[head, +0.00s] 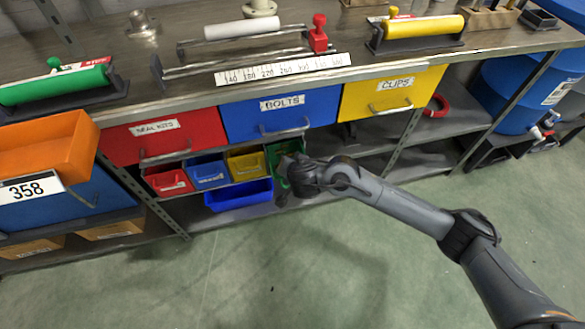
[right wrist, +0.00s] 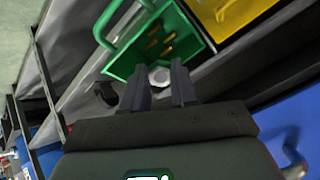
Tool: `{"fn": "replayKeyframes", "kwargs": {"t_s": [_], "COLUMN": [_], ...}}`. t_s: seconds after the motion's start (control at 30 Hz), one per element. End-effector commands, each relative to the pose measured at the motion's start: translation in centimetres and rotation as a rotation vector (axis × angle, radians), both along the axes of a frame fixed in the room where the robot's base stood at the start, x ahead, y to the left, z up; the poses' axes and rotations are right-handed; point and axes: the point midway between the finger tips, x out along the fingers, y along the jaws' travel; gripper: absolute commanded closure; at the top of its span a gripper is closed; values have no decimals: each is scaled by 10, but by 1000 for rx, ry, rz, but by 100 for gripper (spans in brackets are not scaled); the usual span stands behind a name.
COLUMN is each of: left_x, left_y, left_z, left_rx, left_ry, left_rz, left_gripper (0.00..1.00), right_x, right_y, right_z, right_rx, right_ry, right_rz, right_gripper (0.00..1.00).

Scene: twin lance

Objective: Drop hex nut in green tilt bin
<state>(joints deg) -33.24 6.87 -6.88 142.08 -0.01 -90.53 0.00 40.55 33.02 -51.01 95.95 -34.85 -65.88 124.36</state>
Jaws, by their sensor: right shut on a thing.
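The green tilt bin (head: 287,149) is at the right end of the row of small bins under the drawers. In the right wrist view the green bin (right wrist: 122,66) shows its inside, with several small brass-coloured pieces and a green handle bar. My right gripper (head: 284,176) is at the bin's front, partly covering it. In the right wrist view my right gripper (right wrist: 159,77) is shut on the hex nut (right wrist: 160,76), a grey, roundish piece between the fingertips. The nut appears in front of the bin's opening; its height over the rim is unclear. My left gripper is not in view.
Red (head: 168,181), blue (head: 208,173) and yellow (head: 246,166) small bins stand left of the green one. A larger blue bin (head: 238,196) sits below. The blue BOLTS drawer (head: 275,118) is above. The floor in front is clear.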

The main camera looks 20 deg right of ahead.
Motion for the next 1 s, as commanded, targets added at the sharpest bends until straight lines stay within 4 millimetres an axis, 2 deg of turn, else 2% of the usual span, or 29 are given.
{"fn": "replayKeyframes", "kwargs": {"t_s": [0.4, 0.43, 0.6, 1.0], "left_x": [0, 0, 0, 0], "left_y": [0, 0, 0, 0], "left_z": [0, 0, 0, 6], "left_rx": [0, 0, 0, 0], "left_ry": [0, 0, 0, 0], "left_rz": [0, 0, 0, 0], "left_gripper": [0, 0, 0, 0], "right_x": [2, 2, 2, -2], "right_y": [0, 0, 0, 0], "right_z": [0, 0, 0, 6], "right_rx": [-1, -1, -1, 0], "right_ry": [-1, -1, -1, -1], "right_rz": [0, 0, 0, 1], "right_gripper": [100, 68, 43, 43]}}
